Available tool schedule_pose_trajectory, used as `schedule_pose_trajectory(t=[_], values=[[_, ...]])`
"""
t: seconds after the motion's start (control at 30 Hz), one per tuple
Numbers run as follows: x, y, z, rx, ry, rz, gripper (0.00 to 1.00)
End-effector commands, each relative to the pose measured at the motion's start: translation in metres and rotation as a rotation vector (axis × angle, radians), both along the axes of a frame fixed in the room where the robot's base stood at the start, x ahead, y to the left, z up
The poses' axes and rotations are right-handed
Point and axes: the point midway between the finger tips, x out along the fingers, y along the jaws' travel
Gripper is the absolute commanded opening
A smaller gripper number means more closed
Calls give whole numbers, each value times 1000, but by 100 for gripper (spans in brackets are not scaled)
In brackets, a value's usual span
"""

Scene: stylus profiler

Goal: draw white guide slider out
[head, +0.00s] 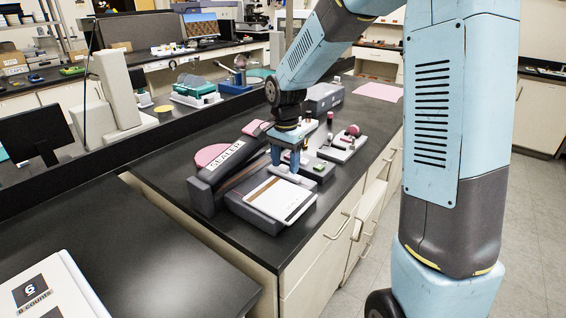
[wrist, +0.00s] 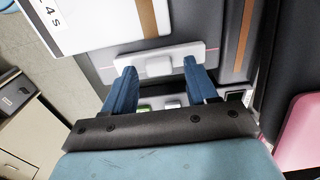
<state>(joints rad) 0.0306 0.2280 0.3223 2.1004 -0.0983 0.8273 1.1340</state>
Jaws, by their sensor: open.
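The white guide slider (wrist: 158,66) is a pale bar with a small raised block at its middle, set against the grey body of the sealer (wrist: 205,30) in the wrist view. My gripper (wrist: 160,67) is open, with its two blue fingers on either side of the raised block. I see a gap between each finger and the block; whether the fingers touch the bar behind it I cannot tell.
A white plate with a brown strip (head: 279,198) lies on the sealer's grey base. Small devices with knobs (head: 343,143) stand behind on the dark bench. A pink pad (wrist: 300,135) lies at the wrist view's lower right.

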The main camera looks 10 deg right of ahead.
Motion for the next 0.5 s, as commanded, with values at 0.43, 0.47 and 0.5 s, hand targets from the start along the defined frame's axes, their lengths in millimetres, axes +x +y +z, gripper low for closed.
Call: schedule_pose_trajectory(t=[0.43, 0.47, 0.5], values=[[0, 0, -4, 1, -1, 0, 50], [0, 0, -4, 1, -1, 0, 47], [0, 0, -4, 1, -1, 0, 43]])
